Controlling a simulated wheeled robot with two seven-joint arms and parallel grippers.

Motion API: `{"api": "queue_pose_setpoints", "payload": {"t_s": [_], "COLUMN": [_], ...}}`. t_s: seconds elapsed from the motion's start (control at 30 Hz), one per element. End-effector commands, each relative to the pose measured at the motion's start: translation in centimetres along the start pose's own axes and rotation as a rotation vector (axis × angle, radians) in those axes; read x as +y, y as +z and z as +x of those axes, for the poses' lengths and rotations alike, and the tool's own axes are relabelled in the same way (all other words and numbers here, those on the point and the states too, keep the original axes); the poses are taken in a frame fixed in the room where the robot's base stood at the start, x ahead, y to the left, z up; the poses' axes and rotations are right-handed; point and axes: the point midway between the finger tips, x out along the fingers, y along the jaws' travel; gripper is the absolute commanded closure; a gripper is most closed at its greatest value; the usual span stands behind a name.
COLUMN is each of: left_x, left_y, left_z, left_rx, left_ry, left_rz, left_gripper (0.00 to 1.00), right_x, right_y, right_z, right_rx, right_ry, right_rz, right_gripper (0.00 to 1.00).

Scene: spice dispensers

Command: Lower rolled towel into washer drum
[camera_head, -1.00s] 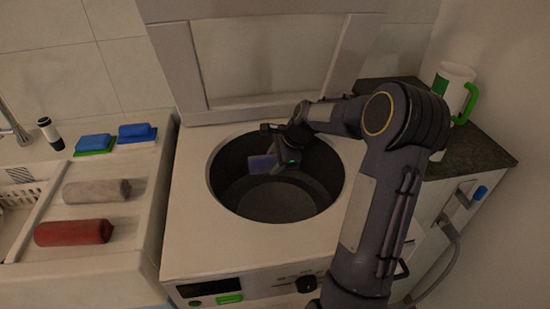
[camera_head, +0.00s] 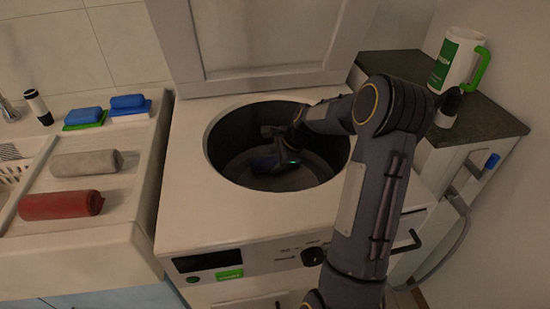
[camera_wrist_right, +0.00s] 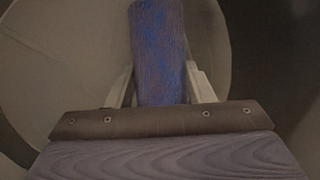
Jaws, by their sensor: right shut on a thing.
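The top-loading washer (camera_head: 190,215) stands in the middle of the head view with its lid (camera_head: 260,40) up and its round drum (camera_head: 232,125) open. My right gripper (camera_head: 272,160) is down inside the drum. It is shut on a rolled blue towel (camera_wrist_right: 160,45), which sits between its two pale fingers in the right wrist view. In the head view only a small, dark blue part of the towel (camera_head: 263,164) shows. Whether the towel touches the drum floor, I cannot tell. My left gripper is not in view.
A red towel roll (camera_head: 62,205) and a grey towel roll (camera_head: 87,163) lie on the counter at left, near blue sponges (camera_head: 84,115) and a dark-capped bottle (camera_head: 38,105). A green-and-white mug (camera_head: 455,60) stands on the dark worktop (camera_head: 400,70) at right. The drum wall surrounds my wrist.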

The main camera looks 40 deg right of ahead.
Motion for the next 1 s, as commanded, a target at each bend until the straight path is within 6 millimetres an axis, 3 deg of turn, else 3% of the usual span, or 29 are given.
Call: {"api": "queue_pose_setpoints", "payload": {"t_s": [0.4, 0.43, 0.6, 0.87, 1.0], "left_x": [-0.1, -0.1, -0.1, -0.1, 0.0], "left_y": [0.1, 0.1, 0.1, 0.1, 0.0], "left_z": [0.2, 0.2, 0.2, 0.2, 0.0], "left_rx": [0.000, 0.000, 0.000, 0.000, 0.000], "left_ry": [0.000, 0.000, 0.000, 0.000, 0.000], "left_rz": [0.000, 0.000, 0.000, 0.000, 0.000], "left_gripper": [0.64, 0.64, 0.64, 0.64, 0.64], "right_x": [0.1, 0.1, 0.1, 0.1, 0.1], "right_y": [-0.1, -0.1, -0.1, -0.2, -0.1], "right_z": [0.4, 0.4, 0.4, 0.4, -0.7], "right_rx": [0.000, 0.000, 0.000, 0.000, 0.000], "right_ry": [0.000, 0.000, 0.000, 0.001, 0.000], "right_rz": [-0.002, -0.001, -0.001, -0.001, -0.002], "right_gripper": [0.78, 0.50, 0.27, 0.27, 0.27]}}
